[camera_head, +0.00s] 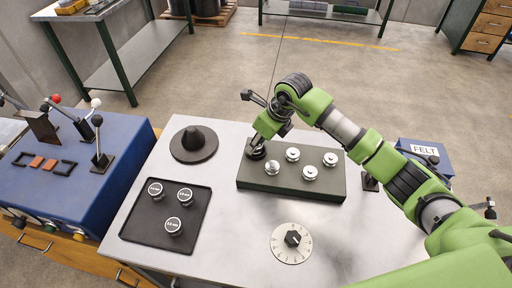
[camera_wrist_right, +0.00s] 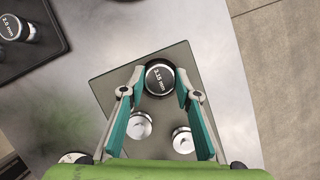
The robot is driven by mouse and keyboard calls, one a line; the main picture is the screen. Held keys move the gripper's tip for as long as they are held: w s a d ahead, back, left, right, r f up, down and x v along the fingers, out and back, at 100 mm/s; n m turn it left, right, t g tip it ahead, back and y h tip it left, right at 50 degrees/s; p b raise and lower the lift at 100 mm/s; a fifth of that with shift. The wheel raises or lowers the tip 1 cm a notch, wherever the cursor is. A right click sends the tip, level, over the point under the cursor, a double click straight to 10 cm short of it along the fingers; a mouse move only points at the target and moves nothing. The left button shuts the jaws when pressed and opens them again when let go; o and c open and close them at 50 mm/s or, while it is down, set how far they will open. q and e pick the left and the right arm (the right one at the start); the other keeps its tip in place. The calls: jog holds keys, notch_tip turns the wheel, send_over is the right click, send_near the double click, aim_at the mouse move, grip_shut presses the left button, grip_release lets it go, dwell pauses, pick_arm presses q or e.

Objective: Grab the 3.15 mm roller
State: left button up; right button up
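My left gripper is not in view.
Several silver-topped pieces (camera_head: 309,172) stand on the block. A black tray (camera_head: 141,232) with three labelled rollers lies left. A blue lever console (camera_head: 62,180) stands far left.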

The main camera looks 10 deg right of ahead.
grip_shut()
jog(key=shift+w, duration=0.1)
jog(key=shift+r, duration=0.1)
